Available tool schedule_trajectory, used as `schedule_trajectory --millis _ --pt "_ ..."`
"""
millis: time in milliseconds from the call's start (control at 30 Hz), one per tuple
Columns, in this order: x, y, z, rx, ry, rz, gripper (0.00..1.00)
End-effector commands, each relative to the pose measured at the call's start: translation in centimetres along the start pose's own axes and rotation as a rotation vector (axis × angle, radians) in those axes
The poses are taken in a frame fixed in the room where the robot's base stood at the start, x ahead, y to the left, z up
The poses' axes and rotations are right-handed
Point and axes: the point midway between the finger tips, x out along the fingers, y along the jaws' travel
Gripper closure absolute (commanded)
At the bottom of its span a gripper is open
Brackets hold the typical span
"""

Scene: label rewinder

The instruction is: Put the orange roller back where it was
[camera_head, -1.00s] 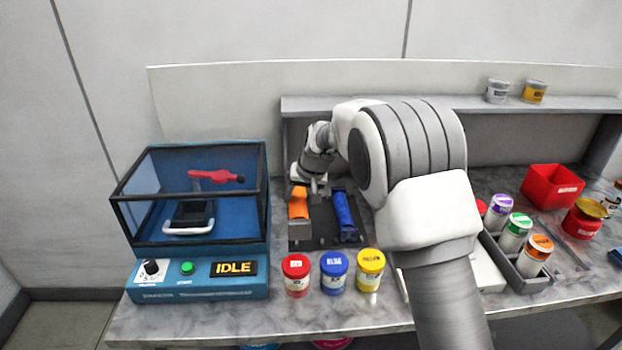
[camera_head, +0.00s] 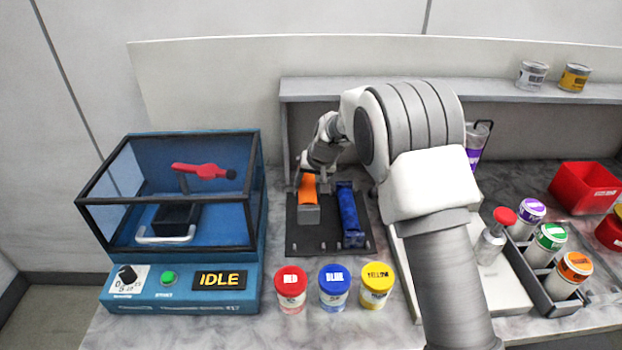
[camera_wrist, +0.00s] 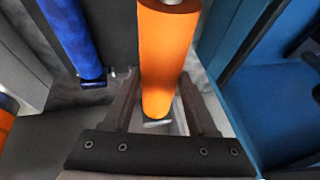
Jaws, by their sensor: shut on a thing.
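The orange roller (camera_head: 307,189) is over the left part of the dark rack (camera_head: 325,246) in the head view, roughly parallel to the blue roller (camera_head: 350,212). A grey block (camera_head: 308,215) shows at its near end. My gripper (camera_head: 313,181) is at the roller's far end, partly hidden by my arm. In the wrist view the orange roller (camera_wrist: 165,55) runs between both fingers of my gripper (camera_wrist: 158,90), which is shut on it. The blue roller (camera_wrist: 72,35) is beside it, apart. I cannot tell whether the orange roller touches the rack.
The blue machine with a glass hood (camera_head: 180,280) and an IDLE display stands close left. Red (camera_head: 291,288), blue (camera_head: 335,287) and yellow (camera_head: 376,285) jars stand in front of the rack. A shelf (camera_head: 440,90) runs behind. Several bottles and a red bin (camera_head: 585,188) are at the right.

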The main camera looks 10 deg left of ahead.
Motion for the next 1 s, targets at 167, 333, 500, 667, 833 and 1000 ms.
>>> schedule_trajectory --millis 167,333,500,667,833,1000 --pt "0.2 0.0 0.0 -0.001 0.005 -0.001 1.00" --pt "0.9 0.2 0.2 -0.001 0.005 -0.001 1.00" --pt "2.0 0.5 0.7 0.000 0.004 -0.001 1.00" --pt "3.4 0.8 1.3 0.001 0.003 -0.001 1.00" --pt "4.7 1.1 1.8 -0.001 0.005 0.000 1.00" --pt "6.1 1.5 2.4 0.000 0.004 -0.001 1.00"
